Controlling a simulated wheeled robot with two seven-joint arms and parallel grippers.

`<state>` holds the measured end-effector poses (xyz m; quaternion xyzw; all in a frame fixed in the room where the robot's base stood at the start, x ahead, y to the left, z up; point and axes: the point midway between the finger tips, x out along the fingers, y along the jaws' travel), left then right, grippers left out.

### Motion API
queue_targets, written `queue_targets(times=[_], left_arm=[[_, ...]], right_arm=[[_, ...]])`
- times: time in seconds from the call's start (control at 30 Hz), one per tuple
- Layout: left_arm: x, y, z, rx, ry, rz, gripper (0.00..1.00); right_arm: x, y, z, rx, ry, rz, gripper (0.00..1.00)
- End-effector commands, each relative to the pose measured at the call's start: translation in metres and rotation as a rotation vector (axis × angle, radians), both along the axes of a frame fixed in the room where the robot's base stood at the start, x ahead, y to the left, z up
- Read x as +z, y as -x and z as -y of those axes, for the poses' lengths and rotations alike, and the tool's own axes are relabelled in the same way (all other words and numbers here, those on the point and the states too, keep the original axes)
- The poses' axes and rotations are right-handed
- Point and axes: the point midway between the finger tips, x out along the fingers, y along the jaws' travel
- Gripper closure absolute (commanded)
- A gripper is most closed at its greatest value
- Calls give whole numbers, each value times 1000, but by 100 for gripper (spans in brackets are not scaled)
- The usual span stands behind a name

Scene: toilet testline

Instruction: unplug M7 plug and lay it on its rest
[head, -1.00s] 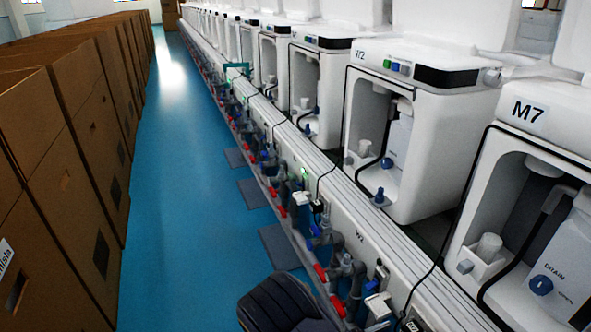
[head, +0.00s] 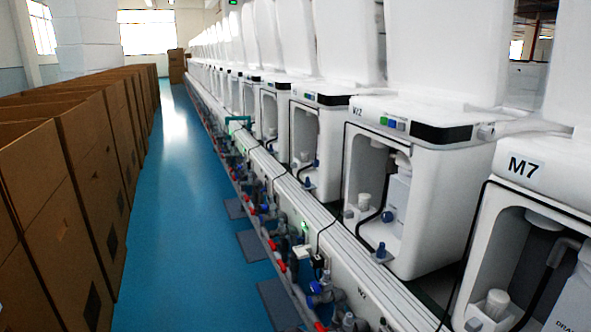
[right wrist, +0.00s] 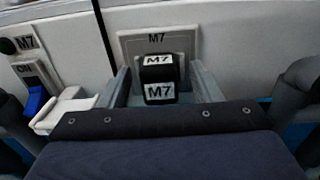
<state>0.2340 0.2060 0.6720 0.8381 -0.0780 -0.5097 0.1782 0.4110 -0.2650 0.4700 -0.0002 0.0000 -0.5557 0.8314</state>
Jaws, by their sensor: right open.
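The M7 plug (right wrist: 159,78) is a black block with white M7 labels. In the right wrist view it sits at the M7 socket plate (right wrist: 187,42) on the pale wall. My right gripper (right wrist: 160,87) is open, with one finger on each side of the plug; I cannot tell whether the fingers touch it. In the head view the M7 toilet unit (head: 527,215) stands at the right edge. My left gripper is not in view.
A blue switch lever (right wrist: 36,99) under an ON label is at the left in the right wrist view. In the head view, the white rail (head: 352,252) carries hoses and valves. Cardboard boxes (head: 75,180) line the left; the blue aisle (head: 175,210) is clear.

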Motion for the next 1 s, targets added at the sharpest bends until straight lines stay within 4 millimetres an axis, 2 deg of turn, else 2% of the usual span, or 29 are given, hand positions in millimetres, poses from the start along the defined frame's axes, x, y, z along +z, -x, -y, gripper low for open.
queue_targets(times=[0.87, 1.0], left_arm=[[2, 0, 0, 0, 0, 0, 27], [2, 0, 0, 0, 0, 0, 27]], right_arm=[[0, 0, 0, 0, 0, 0, 42], [0, 0, 0, 0, 0, 0, 59]])
